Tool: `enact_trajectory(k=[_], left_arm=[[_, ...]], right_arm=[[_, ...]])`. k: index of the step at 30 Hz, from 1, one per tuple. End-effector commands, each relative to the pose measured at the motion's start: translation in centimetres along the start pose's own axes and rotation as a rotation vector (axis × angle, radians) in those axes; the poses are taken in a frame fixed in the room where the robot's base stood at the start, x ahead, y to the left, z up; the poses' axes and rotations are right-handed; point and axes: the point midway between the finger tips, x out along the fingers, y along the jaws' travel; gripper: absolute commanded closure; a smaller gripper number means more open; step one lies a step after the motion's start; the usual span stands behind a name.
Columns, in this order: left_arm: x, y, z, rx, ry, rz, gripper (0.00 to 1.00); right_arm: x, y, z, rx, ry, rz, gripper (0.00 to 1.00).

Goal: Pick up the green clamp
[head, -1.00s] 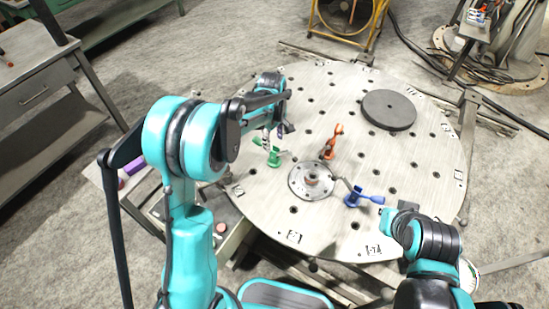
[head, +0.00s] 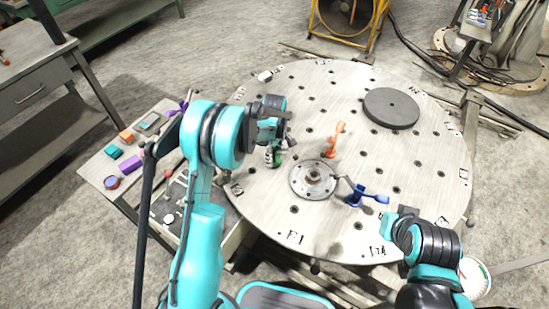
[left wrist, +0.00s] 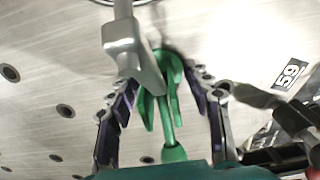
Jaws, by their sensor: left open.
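The green clamp (head: 269,155) stands on the round perforated table (head: 395,225), toward its left side. My left gripper (head: 275,140) is at the clamp, coming from above and partly hiding it in the head view. In the left wrist view the clamp's green body (left wrist: 172,90) lies between the two spread fingers of the left gripper (left wrist: 168,115). A gap shows on both sides of it, so the gripper is open. A grey metal bar crosses in front of the clamp's upper part. My right arm shows at the lower right, but its fingers cannot be made out.
An orange clamp (head: 334,140) and a blue clamp (head: 360,196) stand on the table near a central flange (head: 312,180). A dark disc (head: 390,108) lies at the back right. A side table (head: 100,160) with several small coloured items stands on the left.

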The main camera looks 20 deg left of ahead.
Motion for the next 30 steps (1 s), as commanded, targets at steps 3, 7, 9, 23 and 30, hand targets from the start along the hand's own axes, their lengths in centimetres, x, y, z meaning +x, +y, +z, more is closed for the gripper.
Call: enact_trajectory(k=[3,7,9,23,30], left_arm=[[-0.1,0.0,0.0,0.0,0.0,0.0,0.5],[-0.1,0.0,0.0,0.0,0.0,0.0,0.71],[-0.1,0.0,0.0,0.0,0.0,0.0,0.9],[-0.5,0.0,0.0,0.0,0.0,-0.001,1.0],[-3.2,0.0,0.0,0.0,0.0,0.0,1.0]], right_arm=[[-0.1,0.0,-0.1,0.0,0.0,0.0,1.0],[-0.1,0.0,-0.1,0.0,0.0,0.0,1.0],[-0.1,0.0,-0.1,0.0,0.0,0.0,1.0],[-0.2,0.0,-0.2,0.0,0.0,0.0,1.0],[-1.3,0.0,-1.0,0.0,0.0,0.0,1.0]])
